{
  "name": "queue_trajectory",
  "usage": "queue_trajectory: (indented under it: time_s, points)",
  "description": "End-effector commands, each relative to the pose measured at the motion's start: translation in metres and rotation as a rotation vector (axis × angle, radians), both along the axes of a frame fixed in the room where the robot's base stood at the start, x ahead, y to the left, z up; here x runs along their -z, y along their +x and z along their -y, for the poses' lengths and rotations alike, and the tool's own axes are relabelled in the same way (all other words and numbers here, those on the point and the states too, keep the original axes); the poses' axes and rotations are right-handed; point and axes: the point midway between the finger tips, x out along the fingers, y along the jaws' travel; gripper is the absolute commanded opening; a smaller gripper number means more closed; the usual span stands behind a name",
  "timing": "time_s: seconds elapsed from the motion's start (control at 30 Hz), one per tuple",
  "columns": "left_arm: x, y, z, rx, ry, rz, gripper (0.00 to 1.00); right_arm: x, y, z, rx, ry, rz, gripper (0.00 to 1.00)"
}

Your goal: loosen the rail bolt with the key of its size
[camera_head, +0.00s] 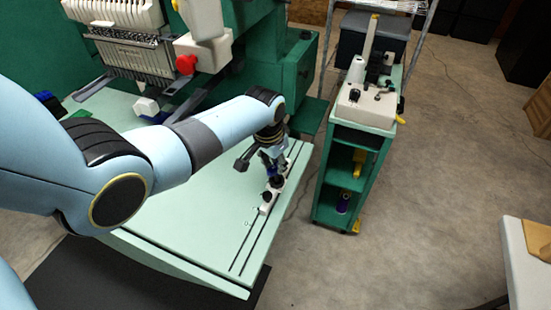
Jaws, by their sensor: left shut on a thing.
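My left gripper (272,160) reaches down over the right part of the mint-green machine table. It is shut on a small dark blue thing, probably the key; the fingers and arm hide most of it. Just below the gripper sits a white rail piece (266,207) with a dark round part (276,182) on it, probably the rail bolt. The white piece lies along the dark rail slots (248,240) in the table. I cannot tell whether the held thing touches the bolt. My right gripper is not in view.
The green sewing machine with a red knob (186,64) stands at the back left. A green cart (327,180) with a white device (365,107) on top stands right of the table. A pale table (520,265) shows at lower right. Concrete floor lies open between.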

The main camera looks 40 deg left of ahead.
Motion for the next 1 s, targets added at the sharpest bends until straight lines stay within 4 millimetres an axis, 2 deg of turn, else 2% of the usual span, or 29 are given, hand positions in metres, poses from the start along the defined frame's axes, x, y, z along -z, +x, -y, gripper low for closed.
queue_trajectory:
  time_s: [0.27, 0.4, 0.43, 0.63, 1.0]
  points:
    - [-0.004, 0.002, 0.001, -0.270, 0.002, 0.001, 0.00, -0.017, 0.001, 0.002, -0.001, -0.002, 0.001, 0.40]
    - [-0.003, 0.002, 0.002, -0.486, 0.002, 0.002, 0.00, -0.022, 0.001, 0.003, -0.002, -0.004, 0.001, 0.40]
    - [-0.002, 0.002, 0.002, -0.512, 0.002, 0.002, 0.21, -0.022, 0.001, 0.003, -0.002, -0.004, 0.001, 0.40]
    - [-0.001, 0.001, 0.002, -0.503, 0.001, 0.002, 0.47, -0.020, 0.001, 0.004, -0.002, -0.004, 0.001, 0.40]
    - [-0.004, 0.000, 0.003, -0.501, 0.001, 0.001, 0.47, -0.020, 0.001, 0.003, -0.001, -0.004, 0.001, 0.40]
